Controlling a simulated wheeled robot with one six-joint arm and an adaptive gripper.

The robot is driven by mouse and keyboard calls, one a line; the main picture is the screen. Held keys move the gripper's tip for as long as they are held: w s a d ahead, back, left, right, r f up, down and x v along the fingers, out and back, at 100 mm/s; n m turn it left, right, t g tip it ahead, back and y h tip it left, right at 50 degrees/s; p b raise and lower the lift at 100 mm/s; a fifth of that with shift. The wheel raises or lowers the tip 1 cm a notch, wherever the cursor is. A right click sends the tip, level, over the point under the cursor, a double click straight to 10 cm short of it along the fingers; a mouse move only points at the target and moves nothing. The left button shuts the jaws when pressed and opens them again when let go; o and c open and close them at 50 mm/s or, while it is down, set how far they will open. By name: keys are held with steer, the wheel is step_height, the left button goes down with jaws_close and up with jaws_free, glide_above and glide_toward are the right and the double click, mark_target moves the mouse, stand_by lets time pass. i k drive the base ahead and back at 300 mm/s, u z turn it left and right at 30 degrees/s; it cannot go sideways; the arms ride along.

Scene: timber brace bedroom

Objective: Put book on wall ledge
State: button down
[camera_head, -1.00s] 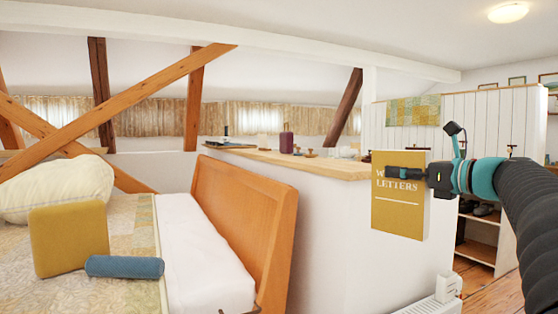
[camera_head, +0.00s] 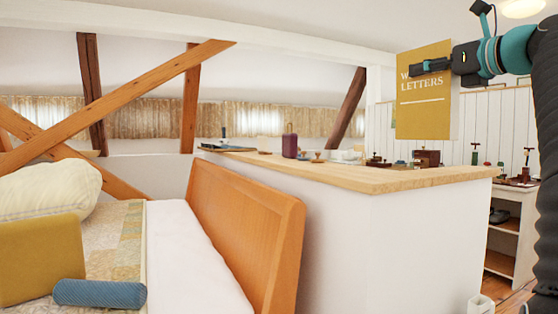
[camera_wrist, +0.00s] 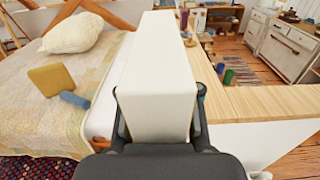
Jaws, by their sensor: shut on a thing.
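The book (camera_head: 424,112) is yellow with white lettering that ends in "LETTERS". It is upright in the head view, raised above the right end of the wooden-topped wall ledge (camera_head: 440,178). My gripper (camera_head: 432,67) is shut on the book near its upper part. In the wrist view the book (camera_wrist: 158,75) shows as a pale block between the two fingers of my gripper (camera_wrist: 158,112). The ledge top (camera_wrist: 265,103) lies to the right of the book there. The book hides part of the ledge in the wrist view.
Several small items, among them a purple canister (camera_head: 289,146), a dark tray (camera_head: 226,149) and a brown box (camera_head: 427,158), stand on the ledge. The near right end of the ledge is bare. A bed with an orange headboard (camera_head: 245,235) is at left. A white shelf (camera_head: 512,225) stands at right.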

mark_target(349, 170)
steer(key=i, duration=0.85)
steer(key=z, duration=0.05)
